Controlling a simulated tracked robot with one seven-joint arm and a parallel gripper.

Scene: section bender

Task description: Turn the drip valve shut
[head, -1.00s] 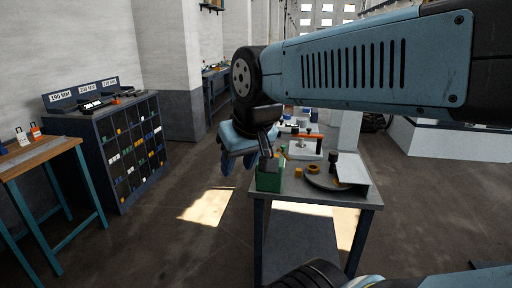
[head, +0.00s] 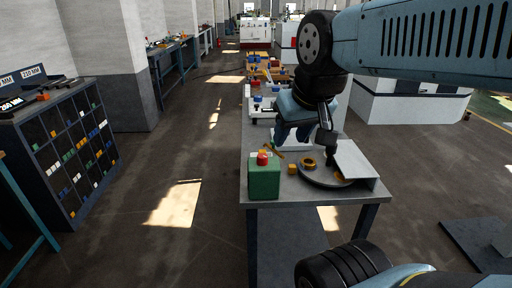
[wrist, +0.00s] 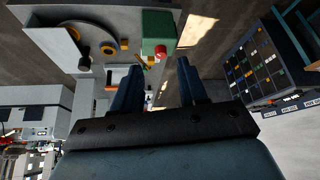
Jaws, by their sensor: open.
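A green box (head: 264,182) stands at the near left corner of the workbench (head: 315,192), with a small red knob (head: 262,158) on top. The box (wrist: 158,30) and red knob (wrist: 160,51) also show in the wrist view, just beyond my fingertips. I cannot tell for sure that this knob is the drip valve. My gripper (head: 291,135) hangs over the bench, behind and right of the box in the head view. In the wrist view my gripper (wrist: 159,68) has its two blue fingers wide apart, with nothing between them.
A small yellow block (head: 292,169) sits between. A shelf of bins (head: 70,155) stands left, with clear floor between.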

